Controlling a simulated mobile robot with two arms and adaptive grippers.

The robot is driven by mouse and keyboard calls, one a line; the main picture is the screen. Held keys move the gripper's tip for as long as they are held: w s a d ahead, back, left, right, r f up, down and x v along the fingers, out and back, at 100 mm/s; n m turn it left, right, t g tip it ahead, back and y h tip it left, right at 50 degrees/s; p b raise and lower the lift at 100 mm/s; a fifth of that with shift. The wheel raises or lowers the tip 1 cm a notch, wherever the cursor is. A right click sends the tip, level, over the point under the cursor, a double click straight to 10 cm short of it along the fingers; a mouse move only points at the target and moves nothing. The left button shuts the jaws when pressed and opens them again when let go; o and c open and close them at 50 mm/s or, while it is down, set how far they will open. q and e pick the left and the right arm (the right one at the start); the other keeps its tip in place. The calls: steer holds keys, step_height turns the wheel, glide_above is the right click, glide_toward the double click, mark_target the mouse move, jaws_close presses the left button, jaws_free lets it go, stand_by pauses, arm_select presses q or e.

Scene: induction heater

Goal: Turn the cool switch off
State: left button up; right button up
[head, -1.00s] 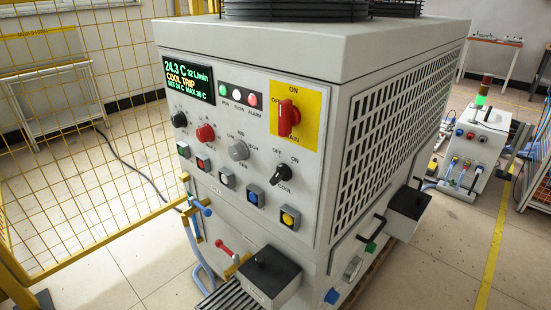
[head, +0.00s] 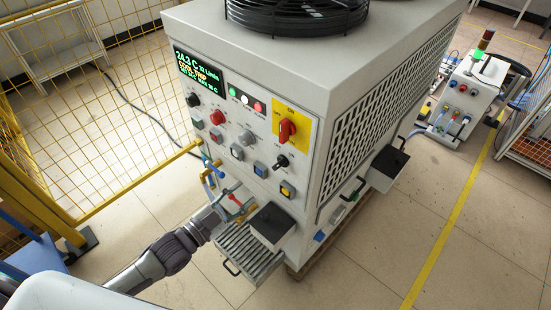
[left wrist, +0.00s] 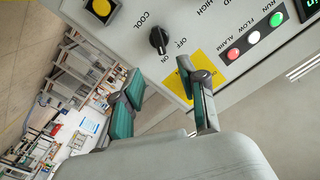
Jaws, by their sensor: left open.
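The cool switch (head: 282,161) is a small black rotary knob on the front panel of the grey cabinet, below the red handle on its yellow plate. It also shows in the left wrist view (left wrist: 158,40), where its pointer appears turned toward ON. My left gripper (left wrist: 160,76) is open and empty, with two green-padded fingers spread apart. It is off the panel, and the switch shows beyond the gap between its fingertips. In the head view my left arm reaches to the cabinet's lower front; its fingers are hard to make out there. My right gripper is not in view.
Buttons (head: 286,190) and other knobs sit close around the switch. Valves with a red handle (head: 235,200) and black-topped boxes (head: 272,224) project from the cabinet's lower front. A yellow mesh fence (head: 90,120) stands at left.

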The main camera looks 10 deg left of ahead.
mark_target(276, 167)
arm_select(q)
steer(key=p+x, duration=0.1)
steer(key=x, duration=1.2)
jaws_close()
